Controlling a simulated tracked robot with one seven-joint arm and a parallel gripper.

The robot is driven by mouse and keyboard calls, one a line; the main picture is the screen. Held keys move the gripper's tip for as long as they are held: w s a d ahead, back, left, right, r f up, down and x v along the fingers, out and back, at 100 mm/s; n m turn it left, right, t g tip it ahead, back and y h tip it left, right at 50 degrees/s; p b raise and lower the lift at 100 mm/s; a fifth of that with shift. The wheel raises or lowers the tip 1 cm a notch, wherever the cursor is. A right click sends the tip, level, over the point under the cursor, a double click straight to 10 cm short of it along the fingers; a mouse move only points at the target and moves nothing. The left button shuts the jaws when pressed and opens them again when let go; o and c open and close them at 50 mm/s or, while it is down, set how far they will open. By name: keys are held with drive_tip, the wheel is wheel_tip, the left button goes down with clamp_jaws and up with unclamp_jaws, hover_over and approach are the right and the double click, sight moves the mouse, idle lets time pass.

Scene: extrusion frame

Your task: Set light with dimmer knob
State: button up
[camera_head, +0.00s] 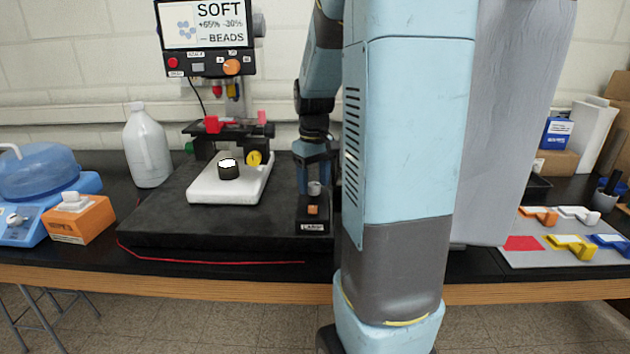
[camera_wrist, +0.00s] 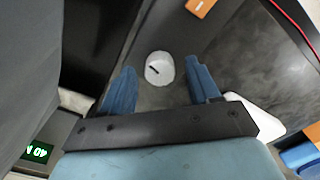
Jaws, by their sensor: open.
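The dimmer knob (camera_head: 314,188) is a small light grey cylinder on a black box labelled "LAMP" (camera_head: 313,227), which also carries an orange switch (camera_head: 313,210). In the wrist view the knob (camera_wrist: 159,67) is round and pale with a dark mark on top. My gripper (camera_head: 314,180) points down over the box with its blue fingers open. In the wrist view my gripper (camera_wrist: 161,72) has one finger on each side of the knob, with visible gaps. I cannot tell how far down the fingers reach beside the knob.
A microscope with a white base (camera_head: 205,190) stands left of the box on a dark mat (camera_head: 160,229), under a screen (camera_head: 205,25). A white jug (camera_head: 147,148) and an orange box (camera_head: 78,218) stand further left. A green display (camera_wrist: 39,153) shows in the wrist view.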

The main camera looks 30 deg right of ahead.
drive_tip(key=shift+f, duration=0.25)
drive_tip(key=shift+c, duration=0.4)
drive_tip(key=c, duration=0.9)
drive_tip(key=shift+m, duration=1.2)
drive_tip(key=shift+c, duration=0.2)
drive_tip(key=o, duration=1)
drive_tip(key=shift+r, duration=0.1)
